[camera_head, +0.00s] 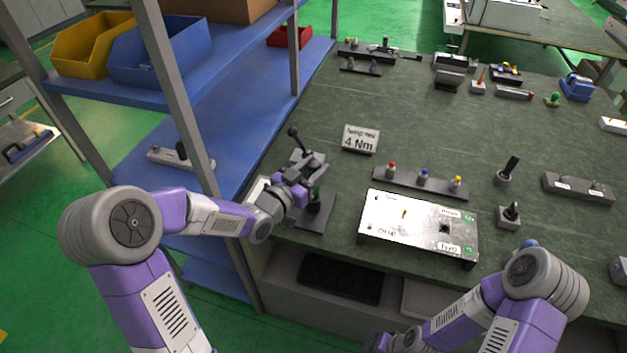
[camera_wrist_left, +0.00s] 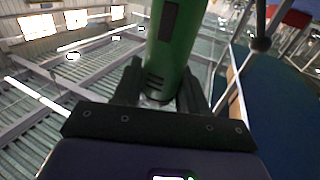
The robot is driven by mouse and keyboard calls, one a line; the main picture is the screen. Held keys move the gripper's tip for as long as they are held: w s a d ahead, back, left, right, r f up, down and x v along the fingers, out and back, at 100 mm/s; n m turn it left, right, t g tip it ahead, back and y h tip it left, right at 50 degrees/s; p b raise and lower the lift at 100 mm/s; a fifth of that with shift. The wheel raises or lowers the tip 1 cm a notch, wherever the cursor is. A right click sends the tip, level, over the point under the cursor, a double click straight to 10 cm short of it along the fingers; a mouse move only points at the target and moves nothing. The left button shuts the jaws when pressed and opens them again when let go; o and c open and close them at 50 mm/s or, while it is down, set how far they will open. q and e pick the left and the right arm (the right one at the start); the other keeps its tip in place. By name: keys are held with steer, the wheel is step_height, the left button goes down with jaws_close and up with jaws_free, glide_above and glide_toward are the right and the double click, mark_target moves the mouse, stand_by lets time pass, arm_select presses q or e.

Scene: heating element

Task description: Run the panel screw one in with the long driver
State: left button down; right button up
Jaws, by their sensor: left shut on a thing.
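My left gripper (camera_head: 308,187) is at the left end of the bench. It is shut on a green-bodied driver (camera_head: 317,189), held over a dark stand (camera_head: 316,222). In the left wrist view the green body (camera_wrist_left: 173,45) stands between the two black fingers (camera_wrist_left: 160,88). Whether the driver still touches the stand I cannot tell. The white panel (camera_head: 385,228) lies to the right of the gripper, with a small copper-coloured piece (camera_head: 404,214) upright on it.
A rack (camera_head: 408,182) with red-, blue- and yellow-topped pieces stands behind the panel. A "4 Nm" sign (camera_head: 361,139) is behind left. Black-handled tools (camera_head: 508,171) stand to the right. A blue shelf (camera_head: 228,120) with a post borders the left. The bench (camera_head: 430,130) is clear behind the rack.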

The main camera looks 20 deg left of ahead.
arm_select(q)
steer(key=r+p, duration=0.1)
steer(key=r, duration=0.2)
steer(key=r+p, duration=0.1)
steer(key=r, duration=0.2)
steer(key=r+p, duration=0.1)
steer(key=r, duration=0.2)
steer(key=shift+d+r, duration=0.3)
steer(key=shift+r, duration=0.05)
steer(key=s+d+m+g+h+p, duration=0.2)
steer(key=d+m+g+h, duration=0.1)
steer(key=d, duration=0.5)
steer(key=s+d+m+g+h+p, duration=0.2)
steer(key=d+m+g+h, duration=0.1)
steer(key=d, duration=0.4)
steer(key=shift+s+d+r+h, duration=0.35)
steer(key=shift+r+h, duration=0.1)
steer(key=shift+h, duration=0.35)
steer(key=shift+f+b, duration=2.05)
steer(key=shift+f, duration=0.55)
